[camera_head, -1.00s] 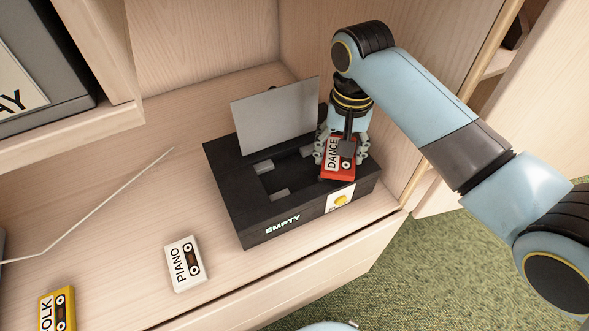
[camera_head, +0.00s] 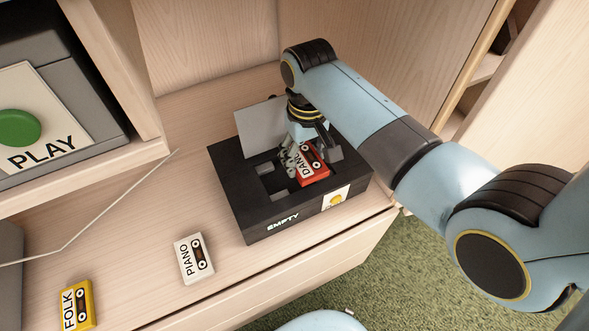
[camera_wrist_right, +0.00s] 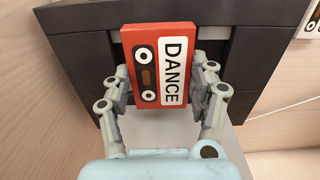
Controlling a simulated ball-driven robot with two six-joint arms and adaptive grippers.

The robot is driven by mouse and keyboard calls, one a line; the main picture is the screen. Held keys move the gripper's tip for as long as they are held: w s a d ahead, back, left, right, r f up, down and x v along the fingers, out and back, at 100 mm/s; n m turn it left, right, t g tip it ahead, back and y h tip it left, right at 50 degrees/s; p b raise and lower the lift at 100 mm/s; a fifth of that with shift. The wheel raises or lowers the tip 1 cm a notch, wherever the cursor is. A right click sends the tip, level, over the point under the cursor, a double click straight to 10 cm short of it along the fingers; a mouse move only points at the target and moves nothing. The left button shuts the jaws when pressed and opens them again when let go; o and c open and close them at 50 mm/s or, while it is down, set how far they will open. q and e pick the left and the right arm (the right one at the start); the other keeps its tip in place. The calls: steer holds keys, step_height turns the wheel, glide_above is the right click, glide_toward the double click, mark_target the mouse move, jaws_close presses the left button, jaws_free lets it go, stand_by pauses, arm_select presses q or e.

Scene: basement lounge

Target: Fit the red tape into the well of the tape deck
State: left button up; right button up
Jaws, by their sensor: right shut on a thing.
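The red tape (camera_head: 315,174), labelled DANCE, is held by my right gripper (camera_head: 308,158) over the right part of the tape deck's well. In the right wrist view the red tape (camera_wrist_right: 160,65) sits between the two fingers of the gripper (camera_wrist_right: 162,88). The black tape deck (camera_head: 262,226) stands on the shelf with its grey lid (camera_head: 258,128) raised and EMPTY on its front. The left part of the well (camera_head: 268,176) shows bare. I cannot tell how far the tape is above the well. My left gripper is not in view.
A white PIANO tape (camera_head: 194,260) and a yellow FOLK tape (camera_head: 78,305) lie on the shelf left of the deck. A grey box with a green PLAY button (camera_head: 18,128) is at the left. A thin pale rod (camera_head: 110,208) crosses the shelf. A cabinet wall stands at the right.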

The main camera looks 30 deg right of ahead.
steer(key=shift+w+a+f, duration=0.65)
steer(key=shift+w+f, duration=0.05)
steer(key=shift+w, duration=0.15)
steer(key=shift+w+f+b, duration=0.1)
steer(key=shift+f+b, duration=0.75)
steer(key=shift+f, duration=1.15)
steer(key=o, duration=1.2)
steer(key=shift+f, duration=0.15)
steer(key=shift+c, duration=0.2)
step_height(320, 180, up, 12)
steer(key=p, duration=0.3)
steer(key=shift+r, duration=0.2)
